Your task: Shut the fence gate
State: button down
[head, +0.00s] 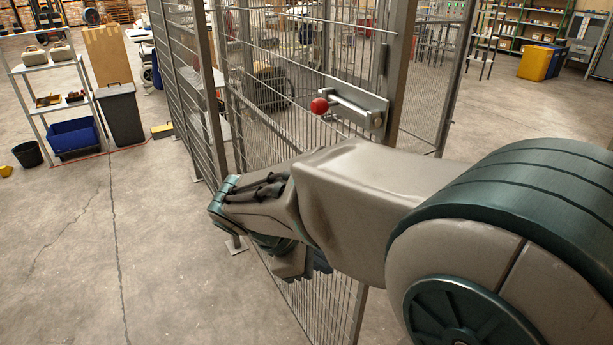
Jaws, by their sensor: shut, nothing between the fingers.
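The fence gate (268,90) is a grey wire-mesh panel in a metal frame, in the middle of the head view. A latch plate with a bar and red knob (319,106) sits near its right upright (400,62). To the right of that upright is a gap with floor showing through, so the gate appears to stand open. My arm reaches from the right across the front of the mesh, below the knob, and hides the gate's lower middle. I cannot make out my gripper's fingers. Whether the arm touches the mesh is unclear.
More mesh fence (172,75) runs back on the left, with another framed panel (437,85) at right. A grey bin (120,115), a shelf rack (45,62) and a blue crate (73,137) stand at far left. The concrete floor (85,250) at front left is clear.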

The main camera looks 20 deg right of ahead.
jog(key=w+a+r+n+t+h+p, duration=0.1)
jog(key=w+a+r+n+t+h, duration=0.1)
jog(key=w+a+r+n+h, duration=0.4)
jog(key=w+d+f+n+y+p, duration=0.1)
jog(key=w+d+f, duration=0.1)
jog(key=d, duration=0.5)
jog(key=w+d+f+y+p, duration=0.1)
jog(key=w+d+f, duration=0.1)
jog(key=d+f, duration=0.2)
jog(key=shift+d+n, duration=0.4)
jog(key=shift+d, duration=1.3)
jog(key=shift+w, duration=0.1)
